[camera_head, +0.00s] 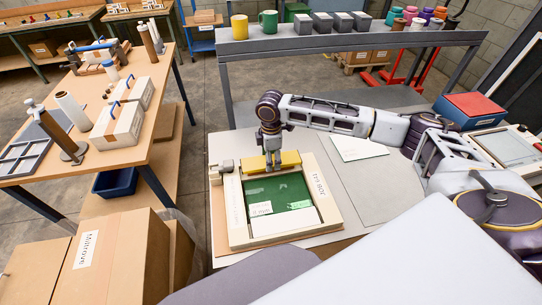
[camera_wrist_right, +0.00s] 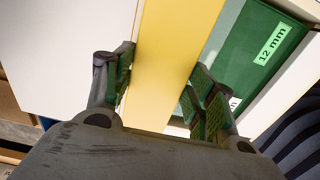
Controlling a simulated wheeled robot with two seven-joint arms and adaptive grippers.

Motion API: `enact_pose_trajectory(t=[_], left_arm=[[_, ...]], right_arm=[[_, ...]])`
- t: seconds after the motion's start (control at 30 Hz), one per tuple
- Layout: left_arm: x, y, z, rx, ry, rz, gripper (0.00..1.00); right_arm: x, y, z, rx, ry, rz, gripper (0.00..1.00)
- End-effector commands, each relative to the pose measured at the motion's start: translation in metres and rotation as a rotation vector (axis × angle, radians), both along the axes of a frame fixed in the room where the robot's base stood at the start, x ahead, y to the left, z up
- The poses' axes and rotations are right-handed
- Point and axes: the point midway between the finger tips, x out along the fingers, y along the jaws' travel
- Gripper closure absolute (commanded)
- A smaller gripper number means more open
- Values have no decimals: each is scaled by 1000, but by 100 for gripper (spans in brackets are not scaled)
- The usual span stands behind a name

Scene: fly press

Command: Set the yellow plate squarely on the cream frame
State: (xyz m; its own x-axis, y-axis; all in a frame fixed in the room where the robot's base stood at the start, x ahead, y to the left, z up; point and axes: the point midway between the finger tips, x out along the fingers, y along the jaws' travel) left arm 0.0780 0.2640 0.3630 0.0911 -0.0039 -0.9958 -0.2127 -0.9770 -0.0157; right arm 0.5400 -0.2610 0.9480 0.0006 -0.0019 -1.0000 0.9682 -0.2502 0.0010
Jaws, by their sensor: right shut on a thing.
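The yellow plate (camera_head: 289,159) is a long bar across the far end of the cream frame (camera_head: 234,210). It looks roughly parallel to the frame's far edge; I cannot tell whether it touches the frame. My right gripper (camera_head: 272,160) points down from above and is shut on the yellow plate. In the right wrist view the plate (camera_wrist_right: 175,60) runs between the two pairs of green-padded fingers of the gripper (camera_wrist_right: 163,88). Inside the frame lies a green panel (camera_head: 285,190), with a "12 mm" label showing in the wrist view. My left gripper is out of view.
A white sheet (camera_head: 358,147) lies to the right on the worktable. A red-topped blue box (camera_head: 470,108) stands farther right. A shelf (camera_head: 345,42) with mugs and grey blocks stands behind.

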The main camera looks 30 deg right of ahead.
Motion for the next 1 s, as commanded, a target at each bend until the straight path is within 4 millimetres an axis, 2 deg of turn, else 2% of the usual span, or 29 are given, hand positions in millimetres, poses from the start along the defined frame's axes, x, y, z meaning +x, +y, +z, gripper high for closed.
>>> enact_pose_trajectory(t=[0.4, 1.0], left_arm=[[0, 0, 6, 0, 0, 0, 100], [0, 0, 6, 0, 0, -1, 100]], right_arm=[[0, 0, -20, 1, 0, 0, 72], [0, 0, -22, 1, 0, 0, 72]])
